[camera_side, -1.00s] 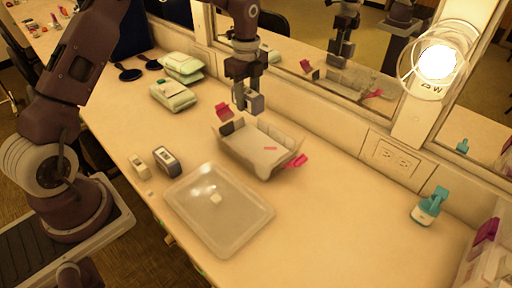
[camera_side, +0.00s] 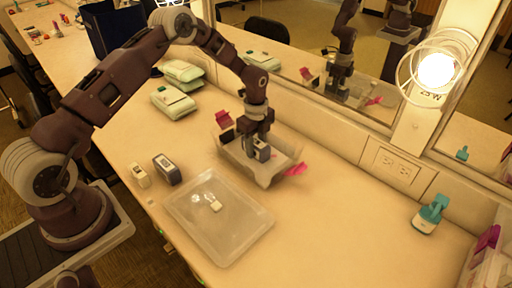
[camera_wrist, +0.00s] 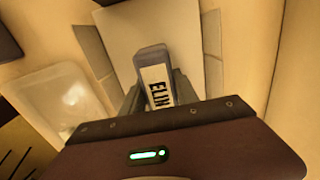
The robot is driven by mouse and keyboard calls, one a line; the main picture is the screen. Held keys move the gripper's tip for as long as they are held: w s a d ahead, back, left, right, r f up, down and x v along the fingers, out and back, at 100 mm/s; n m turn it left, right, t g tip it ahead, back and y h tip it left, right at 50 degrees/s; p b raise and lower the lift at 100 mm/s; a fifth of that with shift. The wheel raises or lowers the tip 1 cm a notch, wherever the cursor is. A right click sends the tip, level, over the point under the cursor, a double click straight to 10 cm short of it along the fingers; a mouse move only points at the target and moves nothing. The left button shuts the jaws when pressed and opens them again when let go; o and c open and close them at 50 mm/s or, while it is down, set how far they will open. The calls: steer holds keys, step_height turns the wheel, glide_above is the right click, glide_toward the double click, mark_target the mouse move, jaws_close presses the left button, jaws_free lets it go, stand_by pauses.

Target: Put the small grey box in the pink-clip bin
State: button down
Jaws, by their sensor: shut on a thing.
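The small grey box (camera_side: 262,152) is between the fingers of my gripper (camera_side: 258,146), which is shut on it. In the wrist view the box (camera_wrist: 153,77) shows a white label with dark letters, held between the fingertips (camera_wrist: 152,95). The pink-clip bin (camera_side: 262,177) is a clear open bin with a pink clip at its left back and another at its right. My gripper and the box are down inside the bin's opening. Whether the box touches the bin's floor I cannot tell. The bin's walls also show in the wrist view (camera_wrist: 212,50).
A clear shallow tray (camera_side: 240,240) with a small pale piece lies in front of the bin. A dark-and-white box (camera_side: 167,170) and a pale box (camera_side: 140,175) stand left of it. Green cases (camera_side: 173,102) lie behind; a teal-topped item (camera_side: 430,213) stands right. The mirror wall runs along the back.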

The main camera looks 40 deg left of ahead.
mark_target(256, 141)
steer(key=shift+f, duration=0.15)
steer(key=c, duration=0.9)
jaws_free()
step_height(256, 141, up, 12)
steer(key=shift+r, duration=0.1)
steer(key=s+d+r+n+t+y, duration=0.15)
steer(key=s+r+n, duration=0.25)
steer(key=s+r, duration=0.45)
steer(key=s+d+r+n+t+h, duration=0.1)
steer(key=s+d+r+n, duration=0.4)
steer(key=r, duration=0.6)
steer(key=s+n+t, duration=0.1)
steer(key=s+n, duration=0.2)
steer(key=s, duration=0.4)
steer(key=s+n+t, duration=0.1)
steer(key=s+n, duration=0.2)
steer(key=s, duration=0.3)
steer(key=s+r+n+t, duration=0.1)
steer(key=s+n, duration=0.2)
steer(key=s, duration=0.4)
steer(key=shift+s+d+r, duration=0.1)
steer(key=shift+s+d, duration=0.15)
steer(key=shift+s, duration=0.1)
